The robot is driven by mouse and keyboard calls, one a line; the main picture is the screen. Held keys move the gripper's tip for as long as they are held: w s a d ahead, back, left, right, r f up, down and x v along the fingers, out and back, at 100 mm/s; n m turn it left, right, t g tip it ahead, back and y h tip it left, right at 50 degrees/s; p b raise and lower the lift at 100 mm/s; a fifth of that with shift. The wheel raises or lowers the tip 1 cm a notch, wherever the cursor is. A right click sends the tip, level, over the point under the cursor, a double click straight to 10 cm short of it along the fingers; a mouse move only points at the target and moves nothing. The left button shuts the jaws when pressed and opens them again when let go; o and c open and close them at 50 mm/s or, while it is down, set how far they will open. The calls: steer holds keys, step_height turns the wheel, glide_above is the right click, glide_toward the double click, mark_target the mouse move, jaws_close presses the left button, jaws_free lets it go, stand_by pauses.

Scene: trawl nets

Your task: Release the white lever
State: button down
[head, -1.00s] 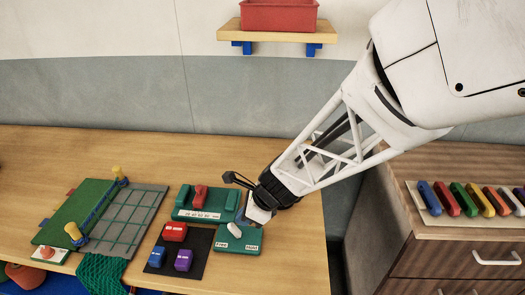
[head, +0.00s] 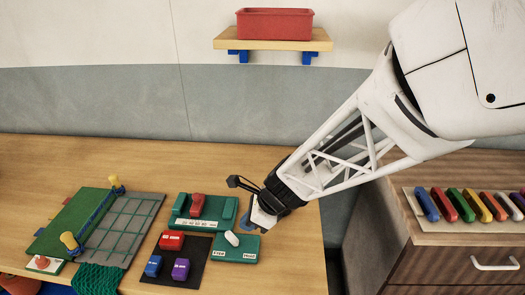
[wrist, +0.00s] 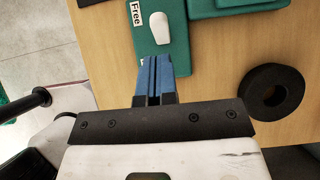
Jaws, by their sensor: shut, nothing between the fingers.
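The white lever (head: 232,239) sits on a small green base (head: 236,257) at the table's right part. The base carries a "Free" label (head: 219,254) at its front left and another label at its front right. In the wrist view the lever (wrist: 160,29) points beyond my fingertips, beside the "Free" label (wrist: 137,12). My gripper (head: 246,224) is just behind and right of the lever. In the wrist view its blue fingers (wrist: 153,64) are together and empty, over the base's near edge, apart from the lever. Their tips hide part of the second label.
A larger green unit with a red lever (head: 197,204) stands behind. A dark mat (head: 187,278) with red, blue and purple blocks lies left. A black ring (wrist: 272,92) lies right of my gripper in the wrist view.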

steer(key=a+r+v, duration=0.1)
steer(key=v, duration=1)
steer(key=shift+a+r, duration=0.2)
steer(key=shift+a, duration=0.1)
steer(key=s+d+r+n+t+h, duration=0.1)
steer(key=s+d+r+n+h, duration=0.1)
steer(key=s+d+n, duration=0.5)
steer(key=s+d+r+n+t+h, duration=0.1)
steer(key=s+d+r+n+h, duration=0.2)
steer(key=d+n, duration=0.7)
steer(key=s+d+h, duration=0.2)
steer(key=s+d, duration=0.2)
steer(key=d, duration=0.1)
steer(key=shift+s+r+n+t, duration=0.2)
steer(key=shift+r+n+t, duration=0.1)
steer(key=shift+r+n, duration=0.1)
